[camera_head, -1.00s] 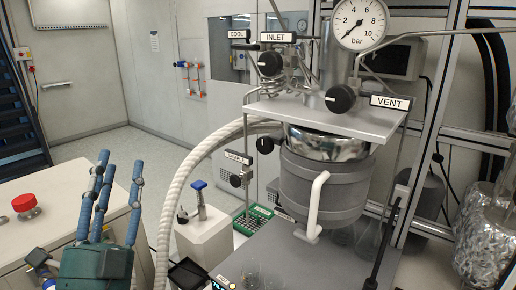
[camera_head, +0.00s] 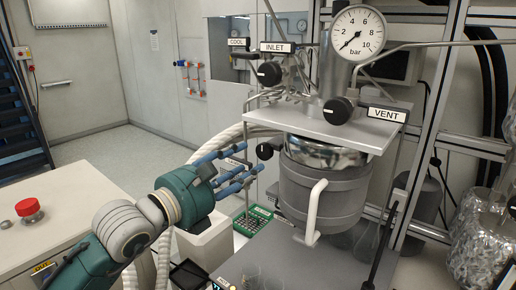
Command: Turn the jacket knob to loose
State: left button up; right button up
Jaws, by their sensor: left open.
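My left gripper (camera_head: 251,162) reaches in from the lower left with its blue fingers spread open, pointing right toward the reactor. A small label (camera_head: 238,161) shows between the fingers, too small to read surely; it may mark the jacket knob. The knob below this label is hidden behind the fingers, and I cannot tell whether they touch it. A black knob (camera_head: 265,151) at the left side of the steel reactor vessel (camera_head: 322,185) is just beyond the fingertips. My right gripper is not in view.
Above are the INLET knob (camera_head: 269,73), the VENT knob (camera_head: 338,110) and the pressure gauge (camera_head: 357,33). A white handle (camera_head: 315,210) juts from the vessel's front. A thick white hose (camera_head: 202,150) curves behind my gripper. A red button (camera_head: 28,208) sits on the left cabinet.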

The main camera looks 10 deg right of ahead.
aim_at(262, 153)
pick_arm(q)
jog(key=p+x, duration=0.1)
jog(key=x, duration=0.3)
jog(key=shift+w+d+r+p, duration=0.2)
jog(key=shift+p, duration=0.15)
jog(key=shift+w+d+f, duration=0.15)
jog(key=shift+w+d, duration=0.2)
jog(key=shift+d, duration=0.15)
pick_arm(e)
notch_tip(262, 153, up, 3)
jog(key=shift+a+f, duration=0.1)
